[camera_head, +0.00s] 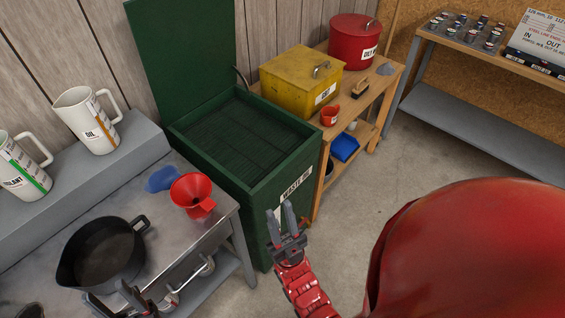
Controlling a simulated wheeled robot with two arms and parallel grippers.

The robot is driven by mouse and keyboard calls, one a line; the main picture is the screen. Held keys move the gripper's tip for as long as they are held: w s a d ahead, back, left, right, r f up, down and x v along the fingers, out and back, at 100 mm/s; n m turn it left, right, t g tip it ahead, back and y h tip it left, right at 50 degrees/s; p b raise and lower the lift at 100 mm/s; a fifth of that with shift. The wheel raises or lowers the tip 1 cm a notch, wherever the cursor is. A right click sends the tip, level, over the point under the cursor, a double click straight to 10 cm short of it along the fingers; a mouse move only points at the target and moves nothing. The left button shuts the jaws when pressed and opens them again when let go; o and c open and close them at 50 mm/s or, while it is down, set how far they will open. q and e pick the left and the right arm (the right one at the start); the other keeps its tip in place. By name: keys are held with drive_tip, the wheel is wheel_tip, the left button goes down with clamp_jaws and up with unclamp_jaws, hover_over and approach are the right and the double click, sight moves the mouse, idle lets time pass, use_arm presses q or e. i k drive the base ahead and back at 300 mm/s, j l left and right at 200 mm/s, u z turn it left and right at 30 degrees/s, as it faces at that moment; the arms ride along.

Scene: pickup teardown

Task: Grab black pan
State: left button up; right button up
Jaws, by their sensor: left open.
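The black pan (101,254), deep with a pouring lip and a loop handle (140,226) at its upper right, sits upright on the grey metal bench (168,241) at lower left. My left gripper (106,296) is open and empty at the bottom edge, just in front of the pan's near rim. Its fingers overlap the pan's lower edge in the picture; I cannot tell whether they touch it. My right gripper (281,212) is open and empty, in front of the green waste-oil bin (262,205), well to the right of the pan.
A red funnel (194,193) and blue item (162,179) lie behind the pan. White jugs (88,120) stand on a grey ledge. A wooden table holds a yellow box (301,82) and red can (353,42). A large red surface fills the lower right.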

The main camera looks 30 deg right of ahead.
sight(105, 250)
drive_tip(key=z, duration=0.6)
drive_tip(key=j+u, duration=0.1)
drive_tip(key=u, duration=1.15)
drive_tip(key=k+j+z, duration=0.1)
drive_tip(key=z, duration=0.25)
drive_tip(key=k+j+z, duration=0.1)
drive_tip(key=z, duration=0.25)
drive_tip(key=k+z, duration=0.2)
drive_tip(key=z, duration=0.2)
drive_tip(key=i+j, duration=0.4)
drive_tip(key=j, duration=0.1)
